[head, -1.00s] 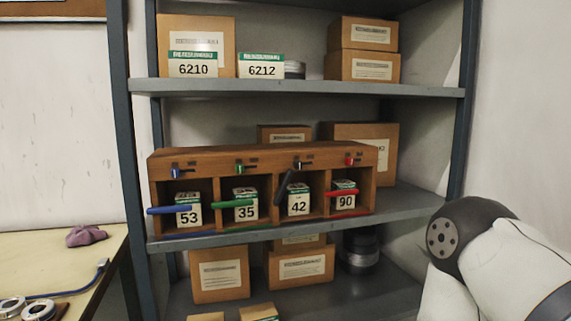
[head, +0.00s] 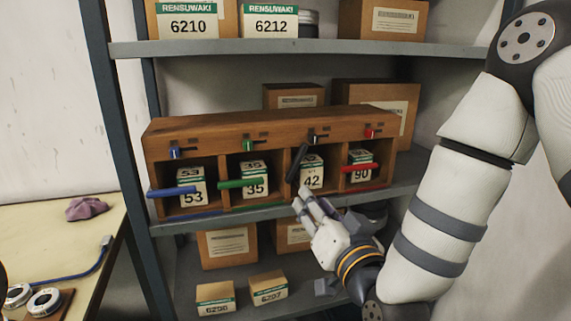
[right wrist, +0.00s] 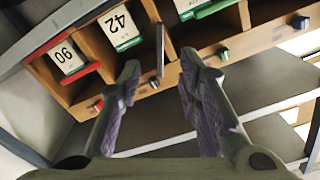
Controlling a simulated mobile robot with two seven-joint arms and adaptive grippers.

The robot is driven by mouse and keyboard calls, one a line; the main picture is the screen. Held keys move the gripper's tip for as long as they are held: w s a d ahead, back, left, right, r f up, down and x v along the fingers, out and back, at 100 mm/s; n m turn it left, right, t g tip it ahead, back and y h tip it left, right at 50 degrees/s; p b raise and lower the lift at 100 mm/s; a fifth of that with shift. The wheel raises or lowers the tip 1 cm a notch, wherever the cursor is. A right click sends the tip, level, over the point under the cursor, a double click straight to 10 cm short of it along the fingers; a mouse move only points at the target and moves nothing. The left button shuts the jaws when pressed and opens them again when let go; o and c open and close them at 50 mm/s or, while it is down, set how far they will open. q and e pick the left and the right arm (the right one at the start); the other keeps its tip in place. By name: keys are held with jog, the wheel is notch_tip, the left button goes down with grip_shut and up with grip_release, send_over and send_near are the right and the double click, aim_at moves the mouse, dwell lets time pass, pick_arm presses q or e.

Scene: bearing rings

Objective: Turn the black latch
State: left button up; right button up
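The black latch (head: 297,163) is a dark bar on the front of the wooden cubby box (head: 250,130). It stands tilted and steep beside the white-green carton marked 42 (head: 313,176). In the right wrist view the black latch (right wrist: 160,50) shows beyond and between the fingertips, apart from both as far as I can see. My right gripper (head: 306,203) is in front of the shelf, just below the 42 compartment. Its purple-padded fingers (right wrist: 160,75) are open and empty. My left gripper is not clearly in view.
Blue (head: 172,191), green (head: 243,183) and red (head: 363,168) latches lie roughly level across neighbouring compartments. The grey shelf edge (head: 230,217) runs below the box. Small cartons stand on the lower shelf. A table (head: 60,235) with metal rings is at left.

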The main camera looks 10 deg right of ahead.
aim_at(293, 174)
jog(key=w, duration=1.2)
jog(key=shift+a, duration=0.2)
grip_shut()
